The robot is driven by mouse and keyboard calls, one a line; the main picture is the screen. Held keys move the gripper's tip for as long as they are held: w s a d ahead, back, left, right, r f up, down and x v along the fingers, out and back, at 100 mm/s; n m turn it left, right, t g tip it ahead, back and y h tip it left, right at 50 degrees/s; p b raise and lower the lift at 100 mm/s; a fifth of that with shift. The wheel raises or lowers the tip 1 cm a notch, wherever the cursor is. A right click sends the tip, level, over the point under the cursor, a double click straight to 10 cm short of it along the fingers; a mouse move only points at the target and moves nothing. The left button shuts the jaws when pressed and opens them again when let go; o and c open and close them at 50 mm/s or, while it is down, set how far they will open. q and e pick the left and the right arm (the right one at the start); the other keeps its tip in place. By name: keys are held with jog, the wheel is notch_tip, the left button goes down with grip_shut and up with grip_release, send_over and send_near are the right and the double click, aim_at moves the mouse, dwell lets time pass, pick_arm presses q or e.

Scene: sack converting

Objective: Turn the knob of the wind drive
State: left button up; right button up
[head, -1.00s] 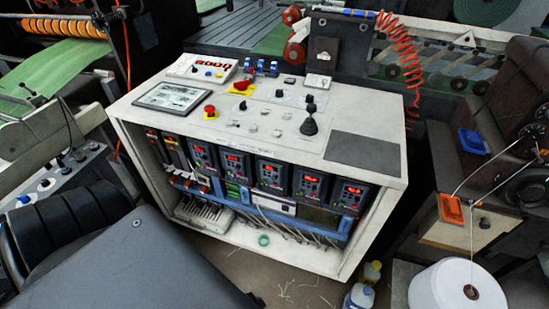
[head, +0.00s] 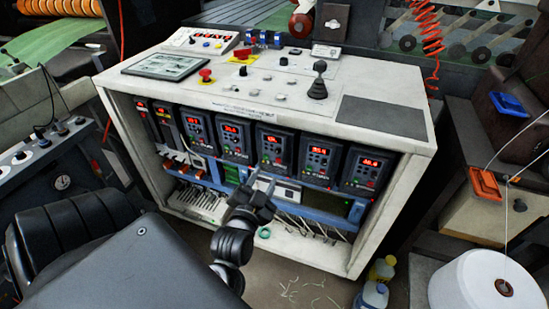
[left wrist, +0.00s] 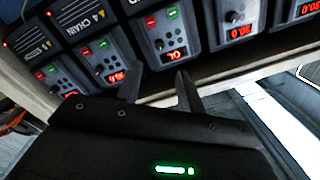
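A row of several dark drive units with red displays sits in the front of the white control cabinet (head: 385,130). Their labels are too small to read in the head view, so I cannot tell which is the wind drive. In the left wrist view, one unit reads CHAIN (left wrist: 88,28), and small dark knobs show beside the displays, such as one knob (left wrist: 231,17). My left gripper (head: 264,178) is open and empty, in front of the cabinet just below the middle drives. Its two fingers (left wrist: 158,88) also show apart in the left wrist view. My right gripper is out of view.
A blue rail (head: 325,197) and loose wires run below the drives. The cabinet top carries a joystick (head: 318,80), a screen (head: 166,66) and red buttons. A black chair (head: 70,235) stands at left. Bottles (head: 375,293) and a white spool (head: 480,285) are at lower right.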

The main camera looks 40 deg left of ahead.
aim_at(277, 152)
pick_arm(q)
jog(key=x, duration=1)
jog(key=shift+w, duration=0.25)
grip_shut()
jog(key=shift+a, duration=0.2)
jog(key=shift+d+r, duration=0.1)
jog(key=shift+d, duration=0.05)
